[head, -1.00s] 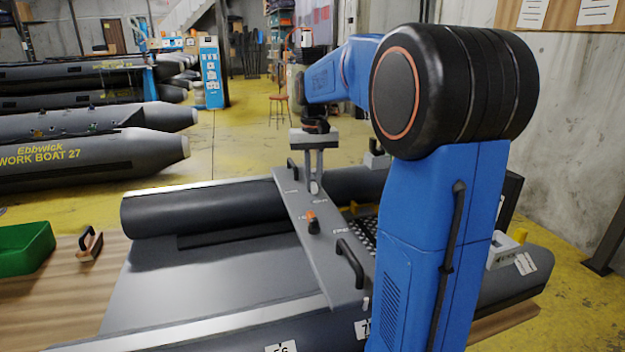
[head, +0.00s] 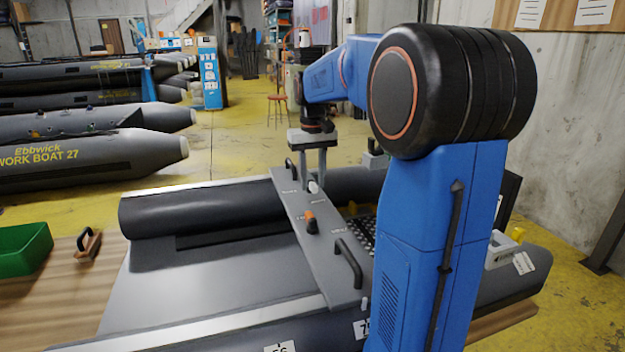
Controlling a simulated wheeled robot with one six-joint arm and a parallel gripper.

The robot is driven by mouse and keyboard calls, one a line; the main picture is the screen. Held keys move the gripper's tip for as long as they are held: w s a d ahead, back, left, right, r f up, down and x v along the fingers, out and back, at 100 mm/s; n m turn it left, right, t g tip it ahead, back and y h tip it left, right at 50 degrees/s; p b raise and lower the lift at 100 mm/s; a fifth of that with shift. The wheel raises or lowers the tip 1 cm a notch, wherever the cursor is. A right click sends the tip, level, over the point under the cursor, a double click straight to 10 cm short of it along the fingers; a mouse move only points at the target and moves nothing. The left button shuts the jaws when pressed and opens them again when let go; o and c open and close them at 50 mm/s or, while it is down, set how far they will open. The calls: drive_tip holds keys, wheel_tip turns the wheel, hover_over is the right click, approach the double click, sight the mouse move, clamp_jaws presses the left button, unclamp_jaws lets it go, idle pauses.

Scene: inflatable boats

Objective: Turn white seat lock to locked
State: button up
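The white seat lock (head: 314,187) is a small white knob on the far part of the grey seat plank (head: 327,262) that lies across the boat. My gripper (head: 315,182) points down over it, with its fingertips at the knob. I cannot tell whether the fingers touch or grip it. The fingers partly hide the knob, and the small labels beside it are too blurred to read. A second knob, orange and black (head: 310,222), stands nearer on the same plank.
Black handles stand at the plank's far end (head: 290,168) and near end (head: 349,262). The dark boat tubes (head: 205,212) run along both sides. A green bin (head: 24,250) and a wood-based tool (head: 88,244) are on the table at left. My arm hides the right part of the boat.

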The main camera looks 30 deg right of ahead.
sight(313, 182)
wheel_tip(313, 182, up, 17)
drive_tip(key=shift+r, duration=0.15)
idle(0.8)
idle(0.4)
